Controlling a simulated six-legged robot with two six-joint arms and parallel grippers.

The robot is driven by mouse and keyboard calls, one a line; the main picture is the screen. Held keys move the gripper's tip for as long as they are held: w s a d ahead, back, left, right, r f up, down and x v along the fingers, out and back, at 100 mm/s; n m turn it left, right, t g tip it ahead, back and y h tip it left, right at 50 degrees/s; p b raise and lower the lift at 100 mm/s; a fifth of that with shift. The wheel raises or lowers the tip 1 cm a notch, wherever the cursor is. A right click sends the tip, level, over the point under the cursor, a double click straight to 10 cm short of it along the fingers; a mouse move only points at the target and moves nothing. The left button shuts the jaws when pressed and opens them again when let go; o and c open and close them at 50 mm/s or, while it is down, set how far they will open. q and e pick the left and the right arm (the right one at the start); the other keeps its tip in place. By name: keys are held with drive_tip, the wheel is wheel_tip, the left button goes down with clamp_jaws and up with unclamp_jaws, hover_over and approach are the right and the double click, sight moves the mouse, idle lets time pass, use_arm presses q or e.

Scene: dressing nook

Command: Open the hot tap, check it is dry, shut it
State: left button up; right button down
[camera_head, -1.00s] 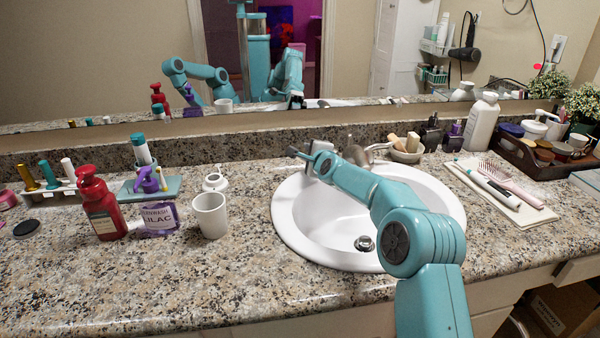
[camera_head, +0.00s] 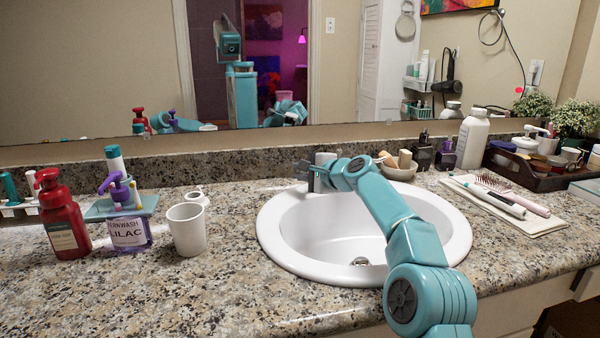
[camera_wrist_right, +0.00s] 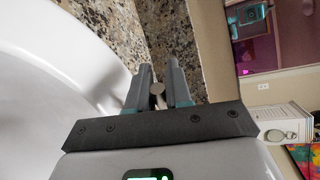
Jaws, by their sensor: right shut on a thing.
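My right gripper (camera_head: 306,174) is at the back left rim of the white oval sink (camera_head: 272,235). In the right wrist view the two fingers of my right gripper (camera_wrist_right: 159,68) stand close on either side of a small rounded metal piece, which looks like the hot tap's handle (camera_wrist_right: 157,89). They are shut on it. In the head view my right arm and gripper cover the handle and most of the tap. I see no water in the part of the basin in view. My left gripper is not directly in view.
A white cup (camera_head: 187,232), lilac handwash bottle (camera_head: 128,232) and red pump bottle (camera_head: 62,222) stand left of the sink. A bowl (camera_head: 400,172) sits behind it. A cloth with a hairbrush (camera_head: 500,186) lies to its right. The mirror (camera_head: 90,80) backs the counter.

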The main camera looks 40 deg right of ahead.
drive_tip(key=shift+s+d+f, duration=0.1)
drive_tip(key=shift+s+d, duration=0.1)
idle(0.4)
